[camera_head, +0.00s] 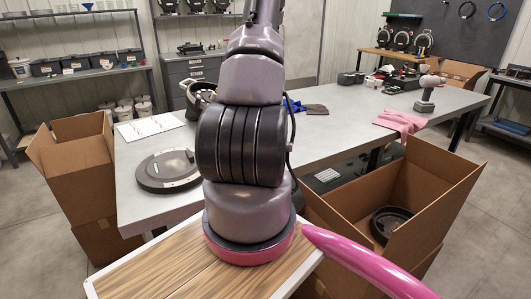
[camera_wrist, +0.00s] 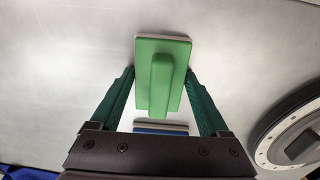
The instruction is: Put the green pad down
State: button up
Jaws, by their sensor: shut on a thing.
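The green pad (camera_wrist: 143,55), a flat plate with a raised green handle along its middle, shows in the wrist view between the two green fingers of my gripper (camera_wrist: 160,78). My gripper is shut on it. The pad is over the light grey tabletop (camera_wrist: 60,60); I cannot tell whether it touches the surface. A blue and white piece (camera_wrist: 160,128) shows just below the pad, mostly hidden by my gripper. In the head view my arm hides the pad and my gripper.
A round dark disc (camera_head: 167,171) lies on the grey table (camera_head: 330,132); it also shows in the wrist view (camera_wrist: 287,135). A white sheet (camera_head: 150,126), pink cloth (camera_head: 402,121) and drill (camera_head: 427,94) lie farther off. Open cardboard boxes stand left (camera_head: 75,165) and right (camera_head: 440,205).

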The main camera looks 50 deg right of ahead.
jog(key=shift+f, duration=0.15)
jog(key=o, duration=1.5)
jog(key=shift+c, duration=0.2)
jog(key=shift+a+f, duration=0.1)
